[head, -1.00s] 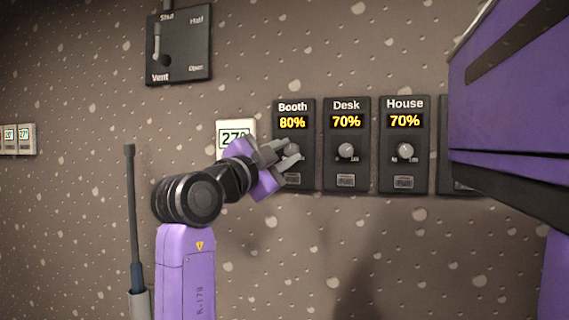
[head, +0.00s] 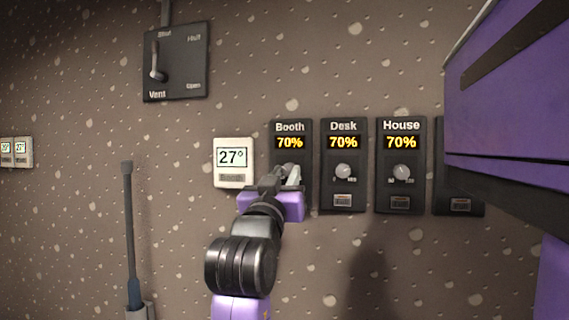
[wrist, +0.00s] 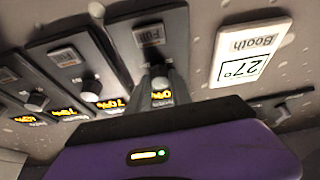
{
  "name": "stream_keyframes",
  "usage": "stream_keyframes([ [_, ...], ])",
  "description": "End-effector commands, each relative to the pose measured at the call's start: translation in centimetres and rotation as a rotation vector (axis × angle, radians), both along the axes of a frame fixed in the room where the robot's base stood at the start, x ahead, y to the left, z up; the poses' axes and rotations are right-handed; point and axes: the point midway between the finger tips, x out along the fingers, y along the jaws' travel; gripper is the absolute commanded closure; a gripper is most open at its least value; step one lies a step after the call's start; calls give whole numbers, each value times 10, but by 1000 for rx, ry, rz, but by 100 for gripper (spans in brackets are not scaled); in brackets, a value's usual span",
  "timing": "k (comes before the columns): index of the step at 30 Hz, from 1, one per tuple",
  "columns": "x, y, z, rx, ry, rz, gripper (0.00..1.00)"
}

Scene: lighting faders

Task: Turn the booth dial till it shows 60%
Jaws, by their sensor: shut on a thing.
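The Booth panel (head: 290,128) is on the wall, and its display reads 70% in the head view. My gripper (head: 284,178) is at the lower part of this panel, shut on the booth dial, which its fingers mostly hide. In the wrist view, my gripper (wrist: 160,80) reaches the Booth panel (wrist: 148,42), which appears upside down there. Its display is partly covered by the fingers in that view.
The Desk panel (head: 343,190) and House panel (head: 401,188), both reading 70%, are close on the right. Another panel (head: 459,207) is partly hidden by a purple body at the right. A 27° thermostat (head: 233,163) is close on the left. A Vent lever plate (head: 176,62) is above left.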

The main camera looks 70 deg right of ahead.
Motion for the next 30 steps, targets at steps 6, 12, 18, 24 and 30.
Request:
stream_keyframes([
  [6,-3,-2,4,-8,208,-2,100],
  [12,-4,-2,4,-20,372,-4,100],
  [18,-5,-2,3,-29,493,-3,100],
  [24,-6,-2,1,-35,566,-4,100],
  [30,-6,-2,-1,-38,597,-3,100],
])
